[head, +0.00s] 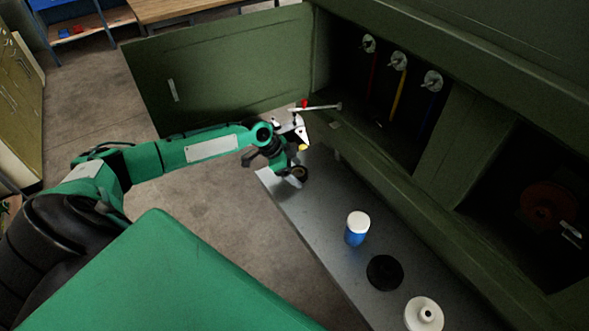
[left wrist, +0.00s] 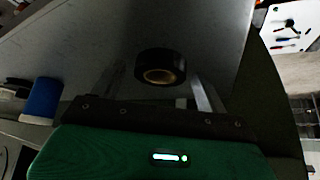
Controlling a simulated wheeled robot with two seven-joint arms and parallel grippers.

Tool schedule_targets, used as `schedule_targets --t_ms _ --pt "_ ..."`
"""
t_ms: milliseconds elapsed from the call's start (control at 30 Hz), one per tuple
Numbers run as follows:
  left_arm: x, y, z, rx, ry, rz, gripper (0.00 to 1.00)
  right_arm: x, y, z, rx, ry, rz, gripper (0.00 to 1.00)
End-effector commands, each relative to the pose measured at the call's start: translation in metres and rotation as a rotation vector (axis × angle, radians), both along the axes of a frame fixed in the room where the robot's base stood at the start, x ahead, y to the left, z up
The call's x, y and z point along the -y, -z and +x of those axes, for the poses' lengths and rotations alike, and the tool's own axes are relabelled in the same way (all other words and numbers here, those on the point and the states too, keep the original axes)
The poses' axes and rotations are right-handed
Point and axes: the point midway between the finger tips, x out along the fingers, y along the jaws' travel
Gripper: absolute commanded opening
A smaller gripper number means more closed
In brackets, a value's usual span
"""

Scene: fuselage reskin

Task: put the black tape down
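The black tape (head: 298,173) is a dark roll with a tan core, at the far end of the grey shelf in the head view. In the left wrist view the tape (left wrist: 160,67) lies between my left gripper's two fingers, with a narrow gap showing on each side. My left gripper (head: 290,178) points down at the shelf's far end and looks open around the roll. The head view does not clearly show whether the tape touches the shelf. My right gripper is not in view.
The green panel (head: 440,215) rises along the right. An open green door (head: 220,70) stands behind my left arm.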

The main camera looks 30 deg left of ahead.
Motion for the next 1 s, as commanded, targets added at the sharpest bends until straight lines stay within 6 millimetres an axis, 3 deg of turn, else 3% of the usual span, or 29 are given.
schedule_targets --t_ms 367,800,1000 --pt "-0.002 -0.005 -0.001 0.002 0.0 0.001 0.76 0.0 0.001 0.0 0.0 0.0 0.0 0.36" --pt "-0.029 -0.056 -0.021 0.002 0.0 0.001 0.76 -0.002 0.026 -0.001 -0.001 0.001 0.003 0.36" --pt "-0.032 -0.066 -0.024 0.001 0.001 0.0 0.76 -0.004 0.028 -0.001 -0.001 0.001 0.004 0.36"
